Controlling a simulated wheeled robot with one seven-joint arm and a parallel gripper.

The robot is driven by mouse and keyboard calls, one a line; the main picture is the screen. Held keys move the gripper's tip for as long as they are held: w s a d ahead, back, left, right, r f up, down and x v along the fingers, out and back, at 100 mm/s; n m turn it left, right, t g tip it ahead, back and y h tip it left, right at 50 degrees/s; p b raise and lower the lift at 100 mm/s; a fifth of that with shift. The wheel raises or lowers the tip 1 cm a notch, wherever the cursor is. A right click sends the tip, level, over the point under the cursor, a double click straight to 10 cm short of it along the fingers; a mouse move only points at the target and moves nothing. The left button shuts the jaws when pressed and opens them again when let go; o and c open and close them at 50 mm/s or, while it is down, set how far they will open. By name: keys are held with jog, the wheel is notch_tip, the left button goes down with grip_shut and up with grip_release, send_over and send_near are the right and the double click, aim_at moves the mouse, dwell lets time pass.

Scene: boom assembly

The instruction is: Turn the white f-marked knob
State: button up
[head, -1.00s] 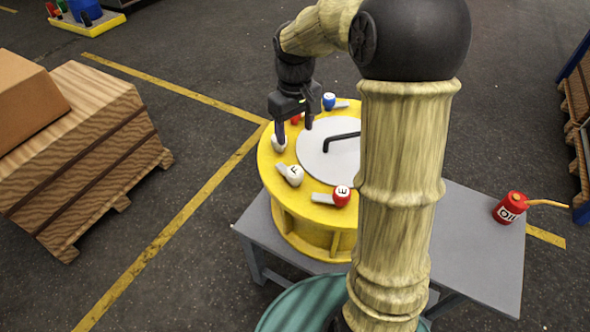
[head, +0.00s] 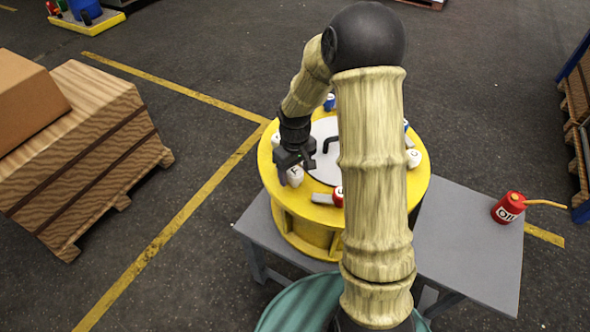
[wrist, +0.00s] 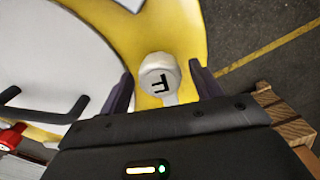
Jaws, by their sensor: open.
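The white F-marked knob (head: 296,177) sits on the yellow rim of the round drum (head: 399,191); my gripper partly covers it in the head view. In the wrist view the knob (wrist: 158,73) lies between the two fingers, with its letter facing the camera. My gripper (head: 290,168) is open and over the knob. In the wrist view the gripper (wrist: 163,82) has a finger on each side of the knob, with a visible gap at each side.
A red knob (head: 337,196) sits to the right on the rim, and a white knob (head: 414,159) farther right. A black bent handle (head: 328,143) rises from the pale lid. The drum stands on a grey table (head: 465,235) with a red oil can (head: 508,208).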

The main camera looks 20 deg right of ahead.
jog(key=c, duration=1)
jog(key=shift+o, duration=0.2)
jog(key=m, duration=0.8)
jog(key=shift+m, duration=0.4)
jog(key=m+p, duration=0.1)
jog(key=m, duration=0.3)
jog(key=shift+r+m, duration=0.1)
jog(key=shift+m, duration=0.2)
jog(key=shift+m+p, duration=1.05)
jog(key=shift+m, duration=1.25)
